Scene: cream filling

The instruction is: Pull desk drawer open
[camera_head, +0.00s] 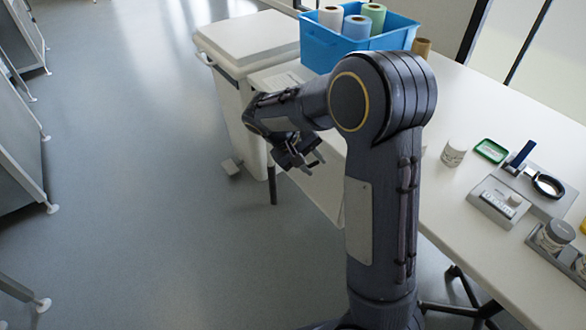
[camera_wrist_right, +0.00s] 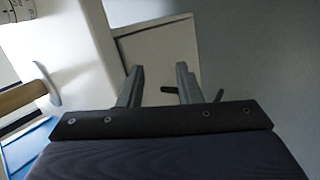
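The white desk (camera_head: 468,95) runs along the right side of the head view. My right gripper (camera_head: 318,163) is beside the desk's left edge, below the height of its top. Its two fingers (camera_wrist_right: 158,78) are apart and nothing shows held between them. In the right wrist view a pale drawer front (camera_wrist_right: 155,50) with a dark upper edge is ahead of the fingers. A short dark handle (camera_wrist_right: 218,96) shows near the right finger and is partly hidden by it. I cannot tell whether a finger touches it. My left gripper is not in view.
A blue basket (camera_head: 345,52) with paper rolls stands on the desk's far part. A white bin (camera_head: 235,95) stands on the floor beyond my gripper. Jars, a green tray (camera_head: 490,150) and a small grey device (camera_head: 498,202) are on the desk.

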